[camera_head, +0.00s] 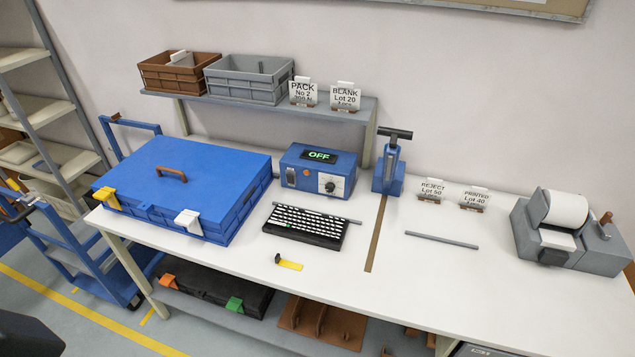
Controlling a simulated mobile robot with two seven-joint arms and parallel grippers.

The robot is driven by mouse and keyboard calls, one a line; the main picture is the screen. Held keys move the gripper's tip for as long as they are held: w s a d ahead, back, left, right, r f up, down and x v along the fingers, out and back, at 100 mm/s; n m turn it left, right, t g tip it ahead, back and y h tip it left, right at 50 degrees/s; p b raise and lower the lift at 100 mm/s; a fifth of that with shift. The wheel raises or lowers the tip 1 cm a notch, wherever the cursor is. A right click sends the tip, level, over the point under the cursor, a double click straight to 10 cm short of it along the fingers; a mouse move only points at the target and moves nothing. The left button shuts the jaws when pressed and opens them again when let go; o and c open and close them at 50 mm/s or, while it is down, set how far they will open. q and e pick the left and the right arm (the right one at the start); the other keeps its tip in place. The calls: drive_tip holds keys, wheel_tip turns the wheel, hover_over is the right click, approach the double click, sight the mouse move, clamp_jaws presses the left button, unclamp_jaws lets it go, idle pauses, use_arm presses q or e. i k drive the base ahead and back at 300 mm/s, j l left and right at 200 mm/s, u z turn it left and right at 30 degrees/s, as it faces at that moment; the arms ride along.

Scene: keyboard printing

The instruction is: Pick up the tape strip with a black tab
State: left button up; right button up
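A short yellow tape strip (291,266) with a small black tab (278,258) at its left end lies flat on the white table (340,275). It lies in front of the black keyboard with white keys (306,226), and nothing covers it. Neither of my grippers can be made out. A dark shape cut off at the bottom left corner may be part of my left arm.
A closed blue case (180,185) stands left of the strip. Behind the keyboard is a blue box reading OFF (318,172). A blue press (389,170), a grey bar (441,240) and a roll printer (566,230) are to the right. The table around the strip is clear.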

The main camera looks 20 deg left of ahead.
sight(278, 260)
drive_tip(key=u, duration=0.7)
drive_tip(key=j+z, duration=0.15)
drive_tip(key=j, duration=0.15)
drive_tip(key=k+j+z, duration=0.15)
drive_tip(key=j, duration=0.15)
drive_tip(key=k, duration=0.6)
